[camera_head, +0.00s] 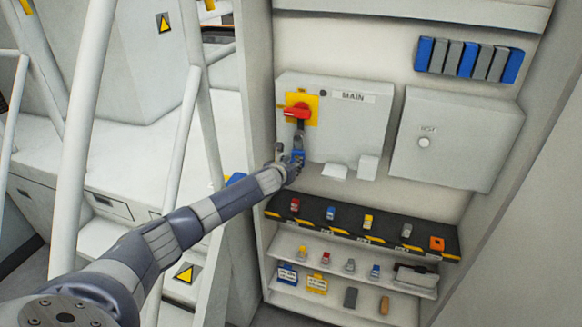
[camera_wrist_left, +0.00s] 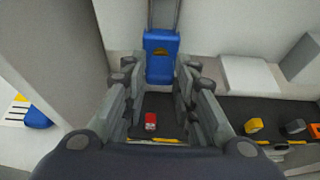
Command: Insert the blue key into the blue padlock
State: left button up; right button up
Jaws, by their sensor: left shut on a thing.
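A blue padlock (camera_head: 298,155) is just below the red handle of the yellow switch on the MAIN panel. In the wrist view the padlock (camera_wrist_left: 160,58) is upright, its grey shackle rising out of the top of the picture. My left gripper (camera_head: 293,164) is shut on the padlock's body, with its fingers (camera_wrist_left: 161,75) on either side. I cannot surely tell which object is the blue key. A small blue item (camera_head: 331,213) is on the black shelf, and another small blue item (camera_head: 375,270) is on the shelf below. My right gripper is not in view.
The MAIN panel (camera_head: 345,122) and a second grey box (camera_head: 455,140) are on the back wall. The black shelf (camera_head: 385,240) also holds small red, yellow, grey and orange items. White ledges (camera_head: 334,172) stick out right of the padlock. A cabinet side wall (camera_head: 258,110) stands close left.

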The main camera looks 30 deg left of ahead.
pick_arm(q)
jog(key=shift+w, duration=0.15)
jog(key=o, duration=0.6)
jog(key=shift+w, duration=0.1)
jog(key=o, duration=0.5)
jog(key=shift+o, duration=0.2)
jog(key=shift+r, duration=0.1)
notch_tip(320, 180, up, 10)
dwell(0.5)
